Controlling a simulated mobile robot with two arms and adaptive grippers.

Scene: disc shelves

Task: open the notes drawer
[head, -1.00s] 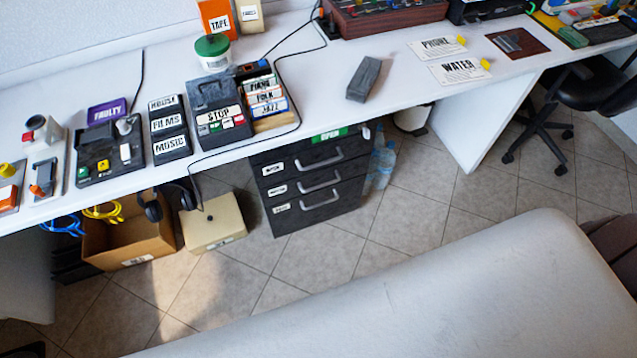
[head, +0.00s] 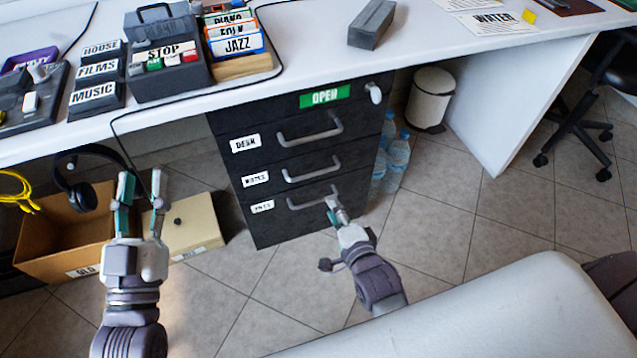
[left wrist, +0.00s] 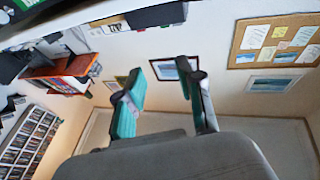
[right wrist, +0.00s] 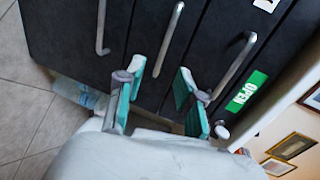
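The black drawer cabinet (head: 300,222) stands under the desk with its three drawers closed. The middle drawer's label (head: 255,180) is small but appears to read NOTES; its grey bar handle (head: 312,172) also shows in the right wrist view (right wrist: 168,40). My right gripper (head: 336,200) is open and empty in front of the cabinet, at its lower right in the head view. In the right wrist view its fingertips (right wrist: 160,72) lie either side of the middle handle's near end; I cannot tell whether they touch it. My left gripper (head: 141,186) is open and empty, left of the cabinet.
A green OPEN sign (head: 325,96) is on the cabinet's top strip. Water bottles (head: 397,155) and a white bin (head: 431,98) stand right of it. A cardboard box (head: 60,245) and a beige box (head: 195,235) stand left. The floor ahead of the cabinet is clear.

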